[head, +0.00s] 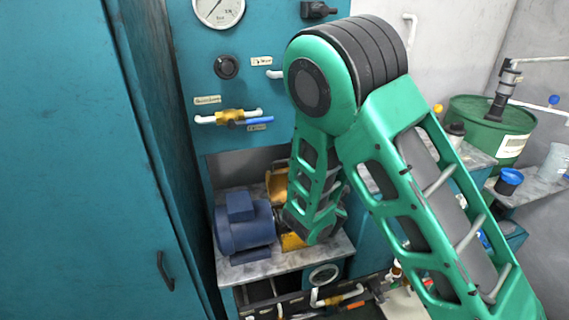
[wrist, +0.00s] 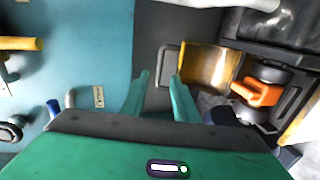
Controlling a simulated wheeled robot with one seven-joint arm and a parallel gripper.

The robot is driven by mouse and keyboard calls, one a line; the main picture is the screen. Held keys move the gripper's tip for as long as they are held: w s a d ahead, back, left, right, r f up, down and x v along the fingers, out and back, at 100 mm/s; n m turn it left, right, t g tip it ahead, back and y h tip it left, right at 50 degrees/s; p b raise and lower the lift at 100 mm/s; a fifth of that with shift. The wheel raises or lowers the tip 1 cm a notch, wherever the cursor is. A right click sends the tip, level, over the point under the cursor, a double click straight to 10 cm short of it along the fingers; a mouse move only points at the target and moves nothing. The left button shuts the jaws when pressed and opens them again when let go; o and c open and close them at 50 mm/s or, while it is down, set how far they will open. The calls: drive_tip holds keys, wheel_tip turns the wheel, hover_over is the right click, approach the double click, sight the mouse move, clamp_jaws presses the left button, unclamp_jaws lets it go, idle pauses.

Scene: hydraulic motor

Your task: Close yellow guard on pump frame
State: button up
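The yellow guard (head: 277,184) shows beside my arm in the head view, above the pump frame (head: 293,241), and my arm partly hides both. In the wrist view the guard (wrist: 208,66) is a curved yellow plate that looks raised, with a thin grey loop handle (wrist: 160,62) on its left side. An orange coupling (wrist: 258,92) lies uncovered to its right. My gripper (wrist: 160,77) is open and empty, its two green fingers apart. The fingertips point at the handle's near end; I cannot tell whether they touch it. In the head view the fingers are hidden.
A blue motor (head: 243,225) stands on the shelf left of my arm. The teal panel behind carries a gauge (head: 218,10), a knob (head: 226,66) and a brass valve (head: 230,116). A teal cabinet (head: 80,160) fills the left. A green drum (head: 490,130) stands at the right.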

sight(285, 161)
drive_tip(key=x, duration=0.9)
drive_tip(key=shift+w, duration=0.2)
drive_tip(key=shift+c, duration=0.3)
clamp_jaws()
